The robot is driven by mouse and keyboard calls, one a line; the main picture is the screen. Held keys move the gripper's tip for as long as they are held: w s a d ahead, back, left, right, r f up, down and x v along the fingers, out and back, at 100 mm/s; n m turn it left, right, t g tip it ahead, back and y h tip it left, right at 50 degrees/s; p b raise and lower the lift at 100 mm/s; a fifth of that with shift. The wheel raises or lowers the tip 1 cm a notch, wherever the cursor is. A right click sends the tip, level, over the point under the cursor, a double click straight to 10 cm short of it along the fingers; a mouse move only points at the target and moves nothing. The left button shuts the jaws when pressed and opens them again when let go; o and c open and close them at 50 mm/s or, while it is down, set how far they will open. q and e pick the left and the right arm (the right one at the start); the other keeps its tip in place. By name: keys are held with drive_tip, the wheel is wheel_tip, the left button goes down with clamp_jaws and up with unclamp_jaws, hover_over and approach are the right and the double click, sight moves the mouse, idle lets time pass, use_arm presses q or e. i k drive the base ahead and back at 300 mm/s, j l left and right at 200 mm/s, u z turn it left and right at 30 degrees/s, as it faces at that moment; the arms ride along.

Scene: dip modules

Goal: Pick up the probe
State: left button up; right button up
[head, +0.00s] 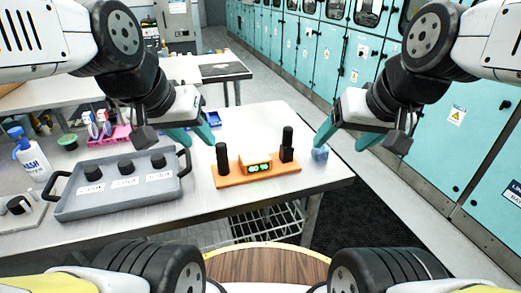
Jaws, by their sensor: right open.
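An orange stand (228,181) lies on the table, with a small green-lit display (259,168) at its middle. A black upright cylinder (222,158) stands at its left end and another black upright piece (287,145) at its right end. I cannot tell which of these is the probe. My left gripper (193,136) is above and left of the stand, its teal fingers apart and nothing seen between them. My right gripper (345,136) is to the right of the stand, open and empty. Neither gripper touches the black pieces.
A grey tray (75,210) with three black-topped pieces and white labels is at left. The table (205,215) is bare before the stand.

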sight(288, 131)
drive_tip(key=l+u, duration=0.35)
drive_tip(key=k+l+u, duration=0.15)
drive_tip(key=l+u, duration=0.15)
drive_tip(key=l, duration=0.15)
